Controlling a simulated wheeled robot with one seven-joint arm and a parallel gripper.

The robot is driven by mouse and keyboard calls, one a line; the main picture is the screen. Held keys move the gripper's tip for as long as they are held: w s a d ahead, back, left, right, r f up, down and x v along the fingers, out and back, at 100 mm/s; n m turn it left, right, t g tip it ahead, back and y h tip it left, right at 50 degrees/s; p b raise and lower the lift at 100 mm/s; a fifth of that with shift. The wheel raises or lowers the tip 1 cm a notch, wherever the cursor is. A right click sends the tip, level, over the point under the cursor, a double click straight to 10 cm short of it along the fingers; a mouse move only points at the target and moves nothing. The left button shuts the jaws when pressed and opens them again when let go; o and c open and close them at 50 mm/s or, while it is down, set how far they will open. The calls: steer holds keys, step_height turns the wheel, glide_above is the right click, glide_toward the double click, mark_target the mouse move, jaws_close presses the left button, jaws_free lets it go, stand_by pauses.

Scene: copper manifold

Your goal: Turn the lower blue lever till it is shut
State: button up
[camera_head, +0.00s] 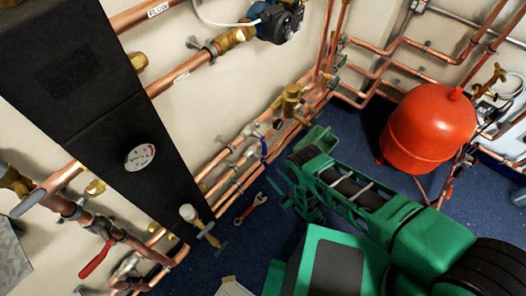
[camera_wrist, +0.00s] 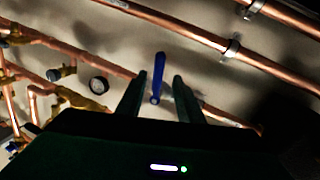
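The blue lever (camera_wrist: 158,78) stands nearly upright in the wrist view, its lower end on a copper pipe that runs diagonally behind it. The lever lies across the pipe's line. My gripper (camera_wrist: 157,88) is open, with one dark green finger on each side of the lever and a gap visible on both sides. In the camera_head view a small blue lever (camera_head: 264,148) shows on the low pipes by the wall. My green arm reaches towards it from the right, and the fingertips are hard to make out there.
A red lever (camera_head: 98,258) is at lower left. A black panel with a gauge (camera_head: 140,157) stands at left. A red tank (camera_head: 430,128) stands at right. A wrench (camera_head: 251,208) lies on the blue floor. In the wrist view another copper pipe (camera_wrist: 180,33) runs above the lever.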

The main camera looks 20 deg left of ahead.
steer(key=shift+w+a, duration=0.2)
steer(key=shift+w, duration=0.3)
steer(key=x, duration=1)
steer(key=shift+a, duration=0.25)
steer(key=shift+f, duration=0.1)
steer(key=shift+c, duration=0.2)
jaws_close()
